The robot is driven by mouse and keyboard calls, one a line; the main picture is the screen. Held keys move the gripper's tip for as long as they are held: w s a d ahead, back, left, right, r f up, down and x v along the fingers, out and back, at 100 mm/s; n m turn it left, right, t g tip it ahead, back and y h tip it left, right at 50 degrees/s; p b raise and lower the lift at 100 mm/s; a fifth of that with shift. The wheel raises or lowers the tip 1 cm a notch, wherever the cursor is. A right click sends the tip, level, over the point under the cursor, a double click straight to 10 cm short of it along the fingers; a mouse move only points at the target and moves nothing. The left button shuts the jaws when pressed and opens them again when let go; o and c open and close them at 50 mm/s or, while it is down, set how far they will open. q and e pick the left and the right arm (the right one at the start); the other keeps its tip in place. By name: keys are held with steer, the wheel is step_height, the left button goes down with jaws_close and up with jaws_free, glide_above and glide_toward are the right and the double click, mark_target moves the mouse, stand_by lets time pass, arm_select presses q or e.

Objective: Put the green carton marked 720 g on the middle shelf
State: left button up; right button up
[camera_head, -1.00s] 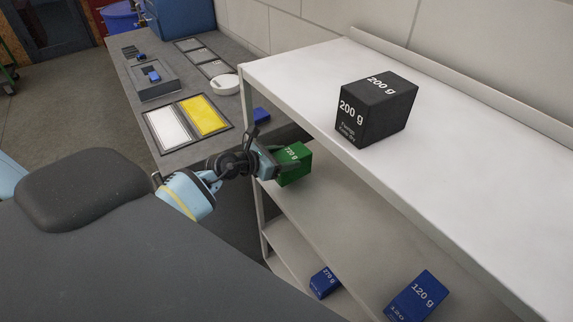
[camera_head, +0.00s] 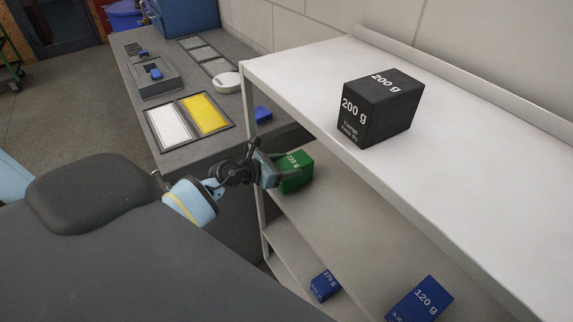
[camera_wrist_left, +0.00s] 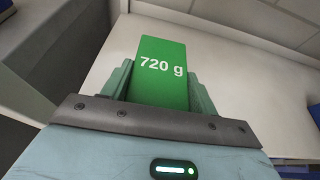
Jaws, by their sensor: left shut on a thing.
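The green carton marked 720 g (camera_head: 296,172) is in my left gripper (camera_head: 277,172), at the left end of the middle shelf (camera_head: 345,215). In the left wrist view the carton (camera_wrist_left: 162,72) sits between the two fingers of my left gripper (camera_wrist_left: 160,88), with its label facing the camera. The gripper is shut on it. The carton is over the middle shelf, below the top shelf; I cannot tell whether its underside touches the shelf surface. My right gripper is not in view.
A black 200 g box (camera_head: 380,108) stands on the top shelf (camera_head: 310,75). A grey bench (camera_head: 180,142) with trays stands at the left.

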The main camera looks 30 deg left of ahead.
arm_select(q)
steer(key=o, duration=1.5)
steer(key=shift+o, duration=0.2)
steer(key=shift+s+r, duration=0.1)
steer(key=shift+r, duration=0.15)
steer(key=v, duration=1.2)
steer(key=s+d+f+m+g+y, duration=0.1)
steer(key=s+d+f+m+g, duration=0.1)
steer(key=s+d+f+m, duration=0.7)
steer(key=s+d+f+m+g+y, duration=0.2)
steer(key=s+d+f+m, duration=0.8)
steer(key=s+m, duration=0.8)
steer(key=f+m, duration=0.1)
steer(key=m, duration=0.5)
steer(key=shift+f+m+p, duration=0.3)
steer(key=shift+p, duration=0.1)
